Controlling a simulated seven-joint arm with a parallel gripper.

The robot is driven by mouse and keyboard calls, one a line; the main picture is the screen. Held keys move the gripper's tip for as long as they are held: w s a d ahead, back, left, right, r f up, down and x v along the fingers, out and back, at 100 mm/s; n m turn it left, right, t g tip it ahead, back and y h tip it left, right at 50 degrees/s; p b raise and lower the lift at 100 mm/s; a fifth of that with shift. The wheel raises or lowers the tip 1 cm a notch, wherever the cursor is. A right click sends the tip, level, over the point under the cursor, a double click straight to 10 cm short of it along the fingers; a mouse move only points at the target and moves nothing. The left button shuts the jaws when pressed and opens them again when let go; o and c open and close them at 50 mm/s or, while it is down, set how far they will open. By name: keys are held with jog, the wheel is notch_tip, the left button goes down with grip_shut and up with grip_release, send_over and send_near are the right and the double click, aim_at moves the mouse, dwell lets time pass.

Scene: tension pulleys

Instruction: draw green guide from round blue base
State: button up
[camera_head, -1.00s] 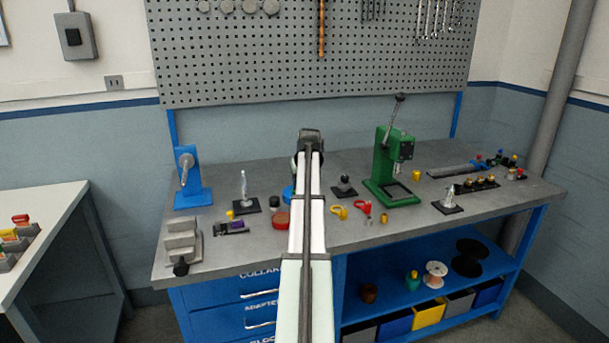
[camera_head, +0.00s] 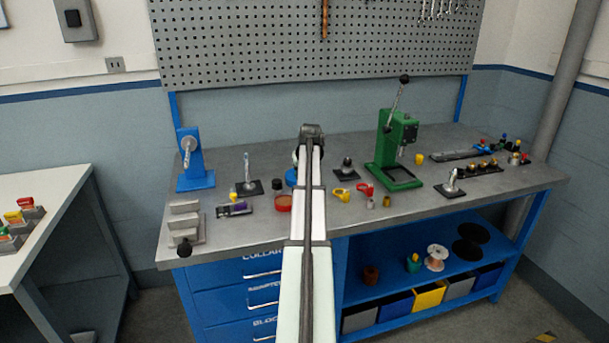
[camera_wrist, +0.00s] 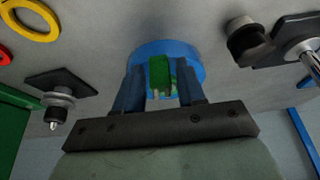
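The round blue base (camera_wrist: 187,58) lies at the top middle of the wrist view, beyond my fingers. In the head view only its left part (camera_head: 290,178) shows beside my arm. The green guide (camera_wrist: 160,71) is a small upright-looking block in front of the base, between my fingertips. My gripper (camera_wrist: 160,85) has its two dark blue fingers on either side of the guide. I cannot tell whether the fingers touch it. The guide's lower end and its seat in the base are unclear. My arm hides the guide in the head view.
A red round base (camera_head: 283,204) stands just left of my arm. A black-based post (camera_head: 346,170) and the green press (camera_head: 396,150) stand further right. A metal rod on a black plate (camera_head: 248,182) is left.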

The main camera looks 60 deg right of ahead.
grip_shut()
jog(key=shift+r, duration=1.35)
dwell(0.8)
jog(key=shift+r, duration=1.9)
